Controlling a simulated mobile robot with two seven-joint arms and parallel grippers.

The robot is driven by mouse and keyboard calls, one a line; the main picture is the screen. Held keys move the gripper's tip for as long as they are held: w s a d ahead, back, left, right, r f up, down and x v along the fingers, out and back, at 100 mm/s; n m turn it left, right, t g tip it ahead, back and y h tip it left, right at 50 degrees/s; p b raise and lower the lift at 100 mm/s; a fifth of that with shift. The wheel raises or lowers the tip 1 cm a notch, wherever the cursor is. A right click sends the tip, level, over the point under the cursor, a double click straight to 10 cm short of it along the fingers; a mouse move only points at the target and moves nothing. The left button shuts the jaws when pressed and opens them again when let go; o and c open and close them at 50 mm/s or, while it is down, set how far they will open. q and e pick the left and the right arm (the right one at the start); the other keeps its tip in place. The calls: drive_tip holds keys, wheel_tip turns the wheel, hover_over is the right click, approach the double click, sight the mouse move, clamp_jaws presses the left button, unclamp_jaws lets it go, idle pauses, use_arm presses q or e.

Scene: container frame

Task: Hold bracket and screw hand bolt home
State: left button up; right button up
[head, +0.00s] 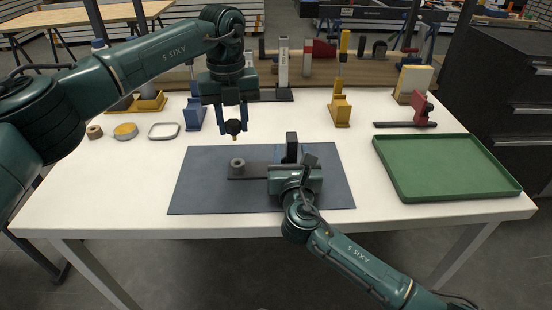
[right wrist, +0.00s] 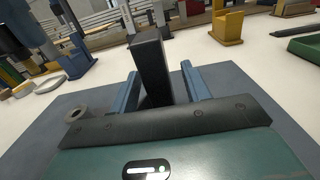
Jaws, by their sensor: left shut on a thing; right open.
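The bracket (head: 250,170) is a dark flat plate on the grey mat, with a ring-shaped boss (head: 238,163) at its left end and an upright post (head: 291,140) at its right. My left gripper (head: 233,120) is shut on the hand bolt (head: 233,128), a black knob with a yellowish tip pointing down. It holds the bolt above and slightly beyond the boss in the picture, apart from it. My right gripper (right wrist: 160,85) is open, its blue fingers either side of the post (right wrist: 150,65). Contact cannot be told. The boss also shows in the right wrist view (right wrist: 76,113).
The grey mat (head: 200,195) lies mid-table. A green tray (head: 440,188) stands at the right.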

drive_tip(key=shift+c, duration=0.6)
clamp_jaws()
